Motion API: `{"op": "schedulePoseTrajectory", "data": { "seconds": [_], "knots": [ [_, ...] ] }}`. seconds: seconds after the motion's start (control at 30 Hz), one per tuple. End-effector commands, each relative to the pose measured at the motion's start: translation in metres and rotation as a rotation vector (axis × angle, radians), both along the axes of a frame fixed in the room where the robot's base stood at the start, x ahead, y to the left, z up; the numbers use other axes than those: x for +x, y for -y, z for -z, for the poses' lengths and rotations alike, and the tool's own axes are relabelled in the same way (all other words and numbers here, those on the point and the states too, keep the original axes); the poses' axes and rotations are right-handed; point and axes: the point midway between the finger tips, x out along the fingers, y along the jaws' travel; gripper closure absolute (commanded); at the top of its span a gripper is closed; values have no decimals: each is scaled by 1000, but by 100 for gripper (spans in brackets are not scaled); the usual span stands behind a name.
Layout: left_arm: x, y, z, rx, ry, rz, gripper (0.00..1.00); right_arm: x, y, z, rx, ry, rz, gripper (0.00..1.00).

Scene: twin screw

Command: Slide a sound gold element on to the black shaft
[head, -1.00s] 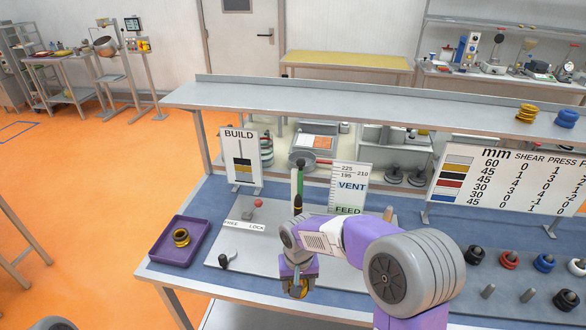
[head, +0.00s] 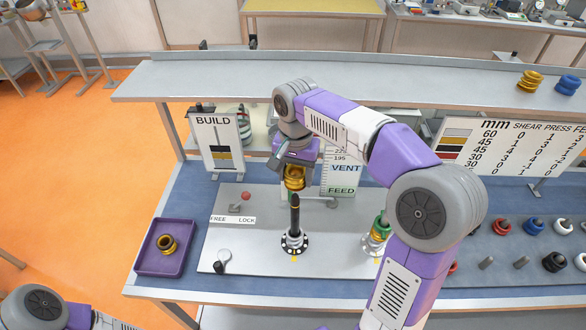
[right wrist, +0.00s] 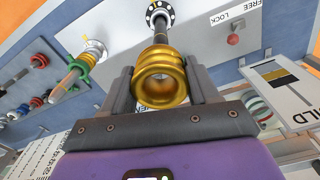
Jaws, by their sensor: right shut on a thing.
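My right gripper (head: 294,172) is shut on a gold element (head: 295,180), a ribbed ring, held above the black shaft (head: 295,216). The shaft stands upright on a round flanged base on the grey panel, its tip just below the ring in the head view. In the right wrist view the gold element (right wrist: 160,88) sits between both fingers of the gripper (right wrist: 161,76), its hole showing. The black shaft (right wrist: 160,32) shows beyond it and looks bare. Another gold element (head: 167,244) lies in the purple tray (head: 187,262). My left gripper is out of view.
A second shaft with a green part (head: 380,227) stands right of the black one, partly behind my right arm. A red-knobbed lever (head: 246,196) is at left. The BUILD board (head: 213,146) and VENT/FEED board (head: 342,180) stand behind. Spare gold elements (head: 530,79) sit on the shelf.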

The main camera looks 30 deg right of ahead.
Motion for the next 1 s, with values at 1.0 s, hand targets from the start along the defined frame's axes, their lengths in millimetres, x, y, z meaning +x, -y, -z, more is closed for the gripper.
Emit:
{"op": "schedulePoseTrajectory", "data": {
  "seconds": [1.0],
  "knots": [
    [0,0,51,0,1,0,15,0,0,61,0,0,-3,81]
  ]
}}
